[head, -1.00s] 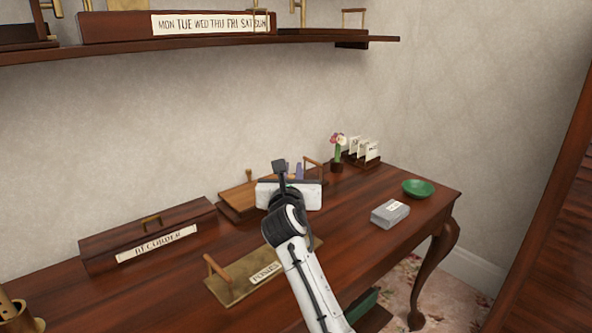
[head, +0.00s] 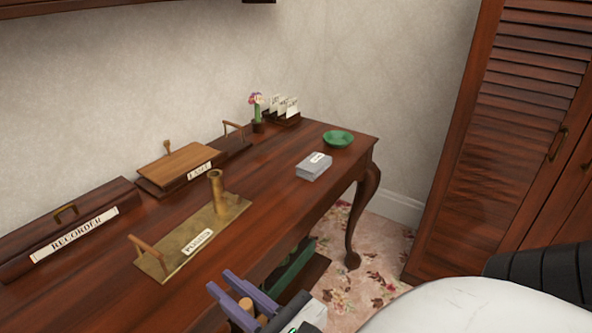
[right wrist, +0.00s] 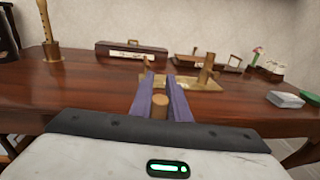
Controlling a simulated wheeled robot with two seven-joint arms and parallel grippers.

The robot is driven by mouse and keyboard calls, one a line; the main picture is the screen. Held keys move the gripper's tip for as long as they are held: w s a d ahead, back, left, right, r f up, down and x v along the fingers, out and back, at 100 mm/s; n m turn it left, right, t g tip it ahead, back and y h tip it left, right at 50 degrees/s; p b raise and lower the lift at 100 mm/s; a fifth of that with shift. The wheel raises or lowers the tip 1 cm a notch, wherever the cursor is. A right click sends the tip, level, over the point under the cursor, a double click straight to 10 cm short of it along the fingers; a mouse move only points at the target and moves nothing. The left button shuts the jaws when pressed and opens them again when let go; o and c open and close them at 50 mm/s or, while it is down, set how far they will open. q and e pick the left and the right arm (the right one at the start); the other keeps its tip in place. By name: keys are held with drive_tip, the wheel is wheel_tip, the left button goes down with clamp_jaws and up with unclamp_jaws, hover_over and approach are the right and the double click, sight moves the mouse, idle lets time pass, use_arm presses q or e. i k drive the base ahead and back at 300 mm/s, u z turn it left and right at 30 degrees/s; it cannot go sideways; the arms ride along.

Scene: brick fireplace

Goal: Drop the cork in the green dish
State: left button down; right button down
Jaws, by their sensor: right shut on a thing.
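The cork (right wrist: 160,106) is a small tan cylinder held between the purple fingers of my right gripper (right wrist: 160,95) in the right wrist view. In the head view my right gripper (head: 243,299) is at the bottom, in front of the table's front edge, with the cork (head: 246,306) between its fingers. The green dish (head: 338,139) is a shallow round bowl near the far right end of the table, well away from the gripper. My left gripper is not in view.
A brass plate (head: 175,255) with an upright brass tube (head: 216,190) lies nearer. A wooden recorder box (head: 75,232) is at left. Card holders and a flower vase (head: 257,115) stand at the back.

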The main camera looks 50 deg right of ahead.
sight(338, 140)
drive_tip(key=z, duration=1.85)
